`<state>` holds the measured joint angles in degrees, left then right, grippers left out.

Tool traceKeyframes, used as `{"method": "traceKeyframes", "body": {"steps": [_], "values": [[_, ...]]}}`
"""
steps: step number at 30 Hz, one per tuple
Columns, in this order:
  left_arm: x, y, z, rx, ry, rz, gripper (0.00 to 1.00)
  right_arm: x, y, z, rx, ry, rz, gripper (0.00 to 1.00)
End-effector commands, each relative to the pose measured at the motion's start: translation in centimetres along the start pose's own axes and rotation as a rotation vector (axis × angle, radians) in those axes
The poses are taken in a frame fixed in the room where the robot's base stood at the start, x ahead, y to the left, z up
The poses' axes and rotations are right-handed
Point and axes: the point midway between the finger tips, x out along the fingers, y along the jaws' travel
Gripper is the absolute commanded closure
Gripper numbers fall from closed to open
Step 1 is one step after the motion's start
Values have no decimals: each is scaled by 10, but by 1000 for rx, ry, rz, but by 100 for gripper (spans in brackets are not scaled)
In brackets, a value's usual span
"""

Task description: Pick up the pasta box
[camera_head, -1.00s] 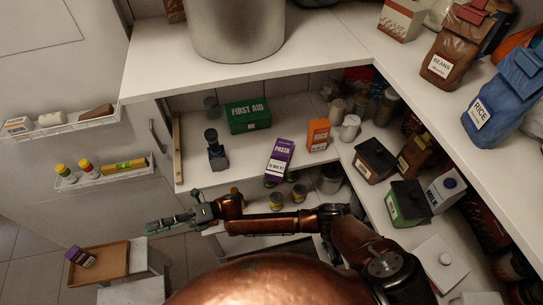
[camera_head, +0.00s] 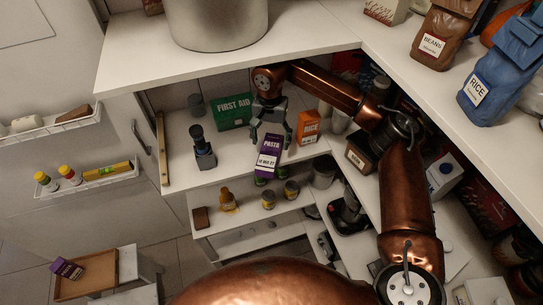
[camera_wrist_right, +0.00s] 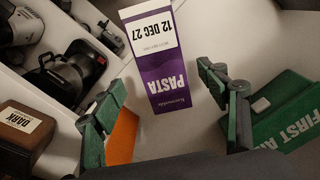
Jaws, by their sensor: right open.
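The purple pasta box (camera_head: 268,161) with a white date label stands at the front edge of the middle shelf. My right gripper (camera_head: 271,138) is open just behind and above it, fingers spread to either side, reaching in from the right. In the right wrist view the pasta box (camera_wrist_right: 166,62) appears upside down between the open right fingers (camera_wrist_right: 164,80), with a visible gap on both sides. My left gripper is not in view.
A green first aid box (camera_head: 233,111) stands left of the gripper and an orange rice box (camera_head: 307,127) close on its right. A dark bottle-like object (camera_head: 202,147) stands farther left. The upper counter (camera_head: 320,38) overhangs. A purple packet (camera_head: 67,268) lies in a tray.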

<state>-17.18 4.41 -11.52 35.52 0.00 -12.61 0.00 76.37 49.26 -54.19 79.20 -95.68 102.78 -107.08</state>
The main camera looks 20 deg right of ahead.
Motion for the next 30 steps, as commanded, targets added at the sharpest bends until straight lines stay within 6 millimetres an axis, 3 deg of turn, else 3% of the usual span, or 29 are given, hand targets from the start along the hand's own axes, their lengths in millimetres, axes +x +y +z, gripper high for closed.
{"method": "traceKeyframes", "body": {"steps": [15,23,30], "values": [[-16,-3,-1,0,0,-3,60,62,-1,5,1,-5,-1,33],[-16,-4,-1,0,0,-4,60,65,-1,5,1,-5,-2,33],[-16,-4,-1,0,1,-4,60,65,-2,5,2,-5,-2,49]]}}
